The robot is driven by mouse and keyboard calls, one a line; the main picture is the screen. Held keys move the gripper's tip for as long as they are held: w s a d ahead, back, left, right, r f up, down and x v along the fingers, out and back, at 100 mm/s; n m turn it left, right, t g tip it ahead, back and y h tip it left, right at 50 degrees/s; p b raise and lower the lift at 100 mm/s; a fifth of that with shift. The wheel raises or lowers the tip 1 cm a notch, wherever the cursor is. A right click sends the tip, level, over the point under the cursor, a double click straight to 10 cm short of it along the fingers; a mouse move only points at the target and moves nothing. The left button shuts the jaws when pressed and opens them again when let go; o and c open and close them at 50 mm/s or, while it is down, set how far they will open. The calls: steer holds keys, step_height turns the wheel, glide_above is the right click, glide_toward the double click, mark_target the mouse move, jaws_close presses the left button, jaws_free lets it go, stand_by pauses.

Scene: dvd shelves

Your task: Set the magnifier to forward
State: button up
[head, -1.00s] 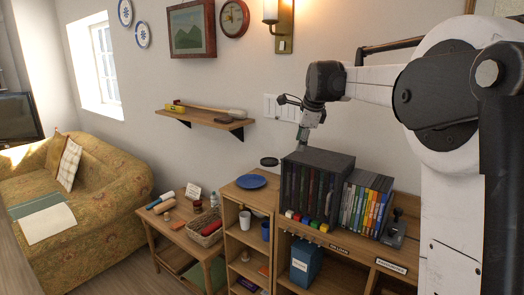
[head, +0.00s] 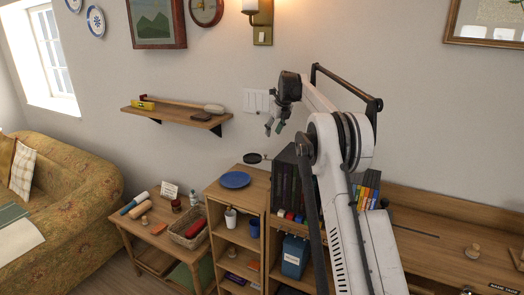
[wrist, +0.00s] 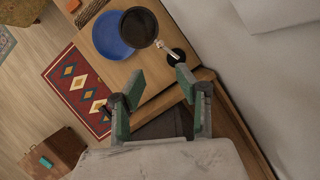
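The magnifier is a round black-rimmed disc (head: 252,158) above the top of a narrow wooden shelf unit, right of a blue plate (head: 235,180). In the wrist view its dark round head (wrist: 139,27) overlaps the plate, and a short pale arm joins it to a black round base (wrist: 175,57) near the wall. My gripper (head: 274,124) hangs above and slightly right of the magnifier, pointing down. In the wrist view my gripper (wrist: 158,82) has its two green fingers spread with nothing between them. The base lies just beyond the right fingertip; I cannot tell the height gap.
A dark DVD case (head: 284,176) stands close on the right, partly hidden by my arm. White switches (head: 257,101) are on the wall behind. A wall shelf (head: 178,115) with small items is up left. The wooden counter (head: 430,235) at right is mostly bare.

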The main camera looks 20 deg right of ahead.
mark_target(266, 155)
steer(key=p+x, duration=0.2)
steer(key=x, duration=1.1)
steer(key=shift+f, duration=0.3)
steer(key=shift+c, duration=0.3)
jaws_close()
